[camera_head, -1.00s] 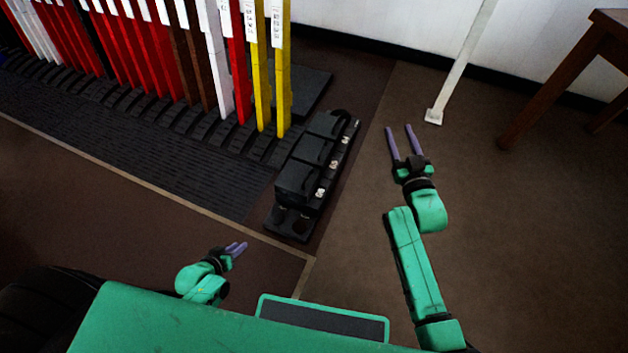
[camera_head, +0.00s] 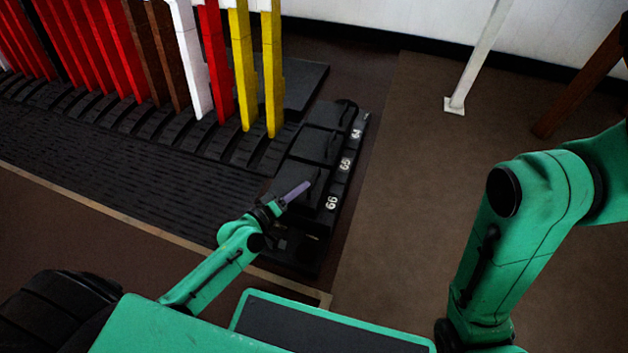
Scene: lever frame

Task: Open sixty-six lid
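A black box unit (camera_head: 328,140) stands on the floor beside the lever frame, with three lidded sections in a row and white numbers down its right side. The nearest number reads as 66 (camera_head: 331,202), and the lid beside it (camera_head: 312,178) appears down. My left gripper (camera_head: 296,192) reaches in from the lower left, its purple fingers over or against the near part of that lid. The fingers overlap, so their gap and any contact cannot be told. My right arm (camera_head: 530,215) is at the right; its gripper is out of the picture.
Yellow (camera_head: 272,70), red and white levers rise at the upper left from a black ribbed bed (camera_head: 90,150). A white post (camera_head: 478,50) and a wooden leg (camera_head: 585,80) stand at the upper right. Brown floor right of the box is clear.

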